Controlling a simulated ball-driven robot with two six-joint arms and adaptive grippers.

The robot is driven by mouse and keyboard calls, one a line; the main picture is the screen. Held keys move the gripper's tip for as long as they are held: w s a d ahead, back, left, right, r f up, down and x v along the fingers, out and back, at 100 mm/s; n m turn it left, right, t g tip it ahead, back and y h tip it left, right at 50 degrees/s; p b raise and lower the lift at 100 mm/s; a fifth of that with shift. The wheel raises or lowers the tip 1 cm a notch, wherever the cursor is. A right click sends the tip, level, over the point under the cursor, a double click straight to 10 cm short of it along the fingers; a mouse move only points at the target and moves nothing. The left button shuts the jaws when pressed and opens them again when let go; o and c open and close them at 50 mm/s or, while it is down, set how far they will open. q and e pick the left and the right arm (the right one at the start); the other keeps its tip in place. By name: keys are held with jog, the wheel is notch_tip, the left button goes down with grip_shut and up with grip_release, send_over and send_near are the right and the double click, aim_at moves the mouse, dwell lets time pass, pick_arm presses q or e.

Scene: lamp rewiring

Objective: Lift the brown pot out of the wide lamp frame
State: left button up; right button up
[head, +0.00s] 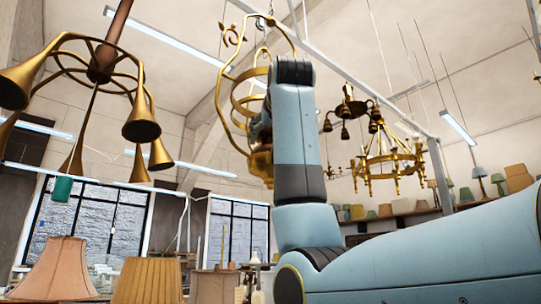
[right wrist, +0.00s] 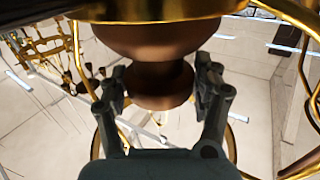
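The brown pot (right wrist: 160,42) hangs inside gold metalwork in the right wrist view, its round body narrowing to a flared foot. The wide lamp frame (head: 224,98) is a gold hanging frame with curved bars and rings. It stands partly behind my right arm in the head view, and its gold bars also show in the right wrist view (right wrist: 83,60). My right gripper (right wrist: 161,88) has one finger on each side of the pot's foot, very close to it. I cannot tell whether the fingers touch it. My left gripper is out of view.
A gold chandelier with horn-shaped cups (head: 141,120) hangs at the left, a teal piece (head: 62,189) below it. Another gold chandelier (head: 391,163) hangs behind at right. Lampshades (head: 148,281) stand at lower left; more line a shelf at right.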

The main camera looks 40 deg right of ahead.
jog(key=c, duration=1.2)
jog(key=shift+r, duration=0.1)
